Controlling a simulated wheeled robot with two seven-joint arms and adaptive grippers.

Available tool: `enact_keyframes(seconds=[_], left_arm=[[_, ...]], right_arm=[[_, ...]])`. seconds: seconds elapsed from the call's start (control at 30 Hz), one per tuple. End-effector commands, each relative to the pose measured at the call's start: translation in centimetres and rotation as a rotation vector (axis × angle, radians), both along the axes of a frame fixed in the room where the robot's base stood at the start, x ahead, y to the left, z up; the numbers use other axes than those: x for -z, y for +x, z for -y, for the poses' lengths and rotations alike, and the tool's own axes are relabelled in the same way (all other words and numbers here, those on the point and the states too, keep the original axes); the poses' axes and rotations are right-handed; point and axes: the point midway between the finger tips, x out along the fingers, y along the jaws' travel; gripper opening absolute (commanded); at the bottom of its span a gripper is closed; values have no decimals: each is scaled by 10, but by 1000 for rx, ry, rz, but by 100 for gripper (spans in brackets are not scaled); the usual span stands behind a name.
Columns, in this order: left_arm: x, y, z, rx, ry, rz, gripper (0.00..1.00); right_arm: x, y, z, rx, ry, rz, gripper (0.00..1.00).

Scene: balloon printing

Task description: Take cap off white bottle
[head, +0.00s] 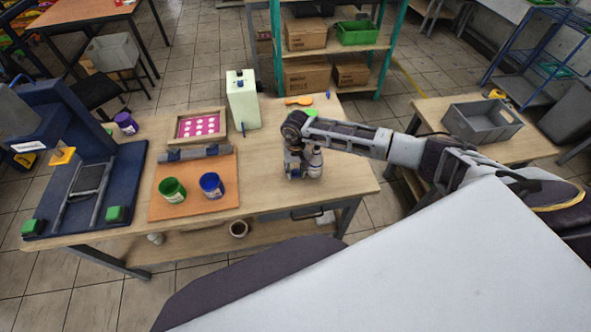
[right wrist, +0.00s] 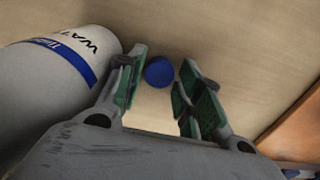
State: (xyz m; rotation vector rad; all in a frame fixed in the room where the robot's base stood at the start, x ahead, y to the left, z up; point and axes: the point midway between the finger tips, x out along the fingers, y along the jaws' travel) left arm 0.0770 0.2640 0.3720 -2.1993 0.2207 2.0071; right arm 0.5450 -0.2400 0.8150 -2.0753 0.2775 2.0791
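A white bottle (head: 315,161) stands on the table, right beside my right gripper (head: 296,172). In the right wrist view the bottle (right wrist: 52,82) lies along the left side, with a blue band and dark lettering; its top is out of that view. My right gripper (right wrist: 161,75) points down at the table with its fingers apart. A small round blue thing (right wrist: 159,72), which looks like a cap, shows between the fingertips. A gap appears on both sides of it, and I cannot tell its height over the table. My left gripper is not in view.
Green (head: 172,190) and blue (head: 211,185) cups stand on an orange board (head: 165,208). A blue printing machine (head: 92,188) fills the left end. The table right of the gripper is clear.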

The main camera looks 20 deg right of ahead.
Motion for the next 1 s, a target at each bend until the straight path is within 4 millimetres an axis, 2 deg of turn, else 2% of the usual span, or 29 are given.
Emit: enact_keyframes(seconds=[0.6,0.8,1.0], left_arm=[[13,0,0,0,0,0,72],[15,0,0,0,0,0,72],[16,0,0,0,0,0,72]], right_arm=[[-88,1,1,-1,-1,5,36],[-108,1,0,0,0,4,36],[-115,1,1,0,-1,2,36]])
